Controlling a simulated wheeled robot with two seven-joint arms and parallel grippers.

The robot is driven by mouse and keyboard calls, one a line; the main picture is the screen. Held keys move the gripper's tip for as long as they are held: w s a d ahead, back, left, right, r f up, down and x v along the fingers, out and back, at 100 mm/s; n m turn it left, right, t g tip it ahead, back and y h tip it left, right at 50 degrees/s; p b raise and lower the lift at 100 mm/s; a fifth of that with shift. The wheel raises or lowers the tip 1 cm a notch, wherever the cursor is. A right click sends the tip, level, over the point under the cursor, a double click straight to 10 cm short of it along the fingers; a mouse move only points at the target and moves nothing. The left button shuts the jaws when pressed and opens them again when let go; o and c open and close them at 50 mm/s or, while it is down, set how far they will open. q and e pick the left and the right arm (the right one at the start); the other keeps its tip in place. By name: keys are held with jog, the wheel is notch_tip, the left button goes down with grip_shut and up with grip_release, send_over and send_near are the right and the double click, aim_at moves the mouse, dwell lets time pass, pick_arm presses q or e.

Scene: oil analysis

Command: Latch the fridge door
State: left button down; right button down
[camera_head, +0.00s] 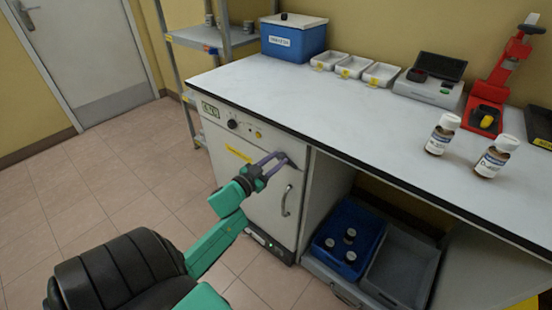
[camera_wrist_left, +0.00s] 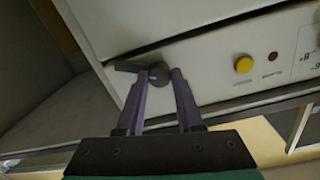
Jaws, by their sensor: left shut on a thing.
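The white fridge (camera_head: 262,205) stands under the left end of the bench, and its door looks closed. A dark latch (camera_head: 291,163) sits at the door's upper right corner. In the left wrist view the latch (camera_wrist_left: 128,66) is a dark lever with a round hub. My left gripper (camera_head: 280,158) reaches it from the left. Its two purple fingers (camera_wrist_left: 161,75) are on either side of the hub, shut on the latch. The curved door handle (camera_head: 286,201) is below, untouched. My right gripper is in neither view.
The control panel above the door has a knob (camera_head: 232,124) and a yellow button (camera_wrist_left: 244,65). Brown bottles (camera_head: 441,134) stand near the bench's front edge. A blue crate (camera_head: 347,238) sits low, right of the fridge. The floor in front is clear.

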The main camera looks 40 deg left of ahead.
pick_arm(q)
jog(key=m, duration=0.6)
jog(key=shift+d, duration=0.1)
jog(key=m, duration=0.6)
jog(key=shift+y+b, duration=0.35)
jog(key=shift+y, duration=0.05)
jog(key=shift+m, duration=0.3)
jog(key=c, duration=0.5)
grip_release()
jog(key=shift+c, duration=0.2)
